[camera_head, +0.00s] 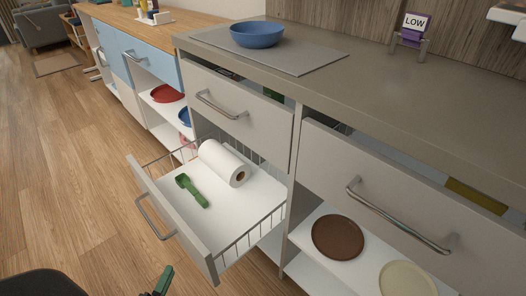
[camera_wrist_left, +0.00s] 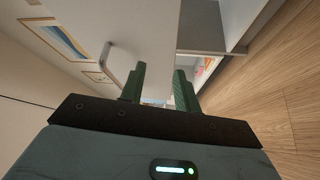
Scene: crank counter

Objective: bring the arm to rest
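My left gripper (camera_head: 163,280) shows only in part at the bottom left of the head view, as a green fingertip in front of the open wire drawer and apart from it. In the left wrist view its two green fingers (camera_wrist_left: 159,88) stand apart with nothing seen between them. Beyond them is a pale panel with a bar handle (camera_wrist_left: 106,54). My right gripper is in neither view.
The low wire drawer (camera_head: 165,222) stands pulled out, holding a paper towel roll (camera_head: 222,162) and a green scoop (camera_head: 191,190). A blue bowl (camera_head: 257,34) sits on the counter (camera_head: 400,95). Open wooden floor (camera_head: 70,180) lies at left.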

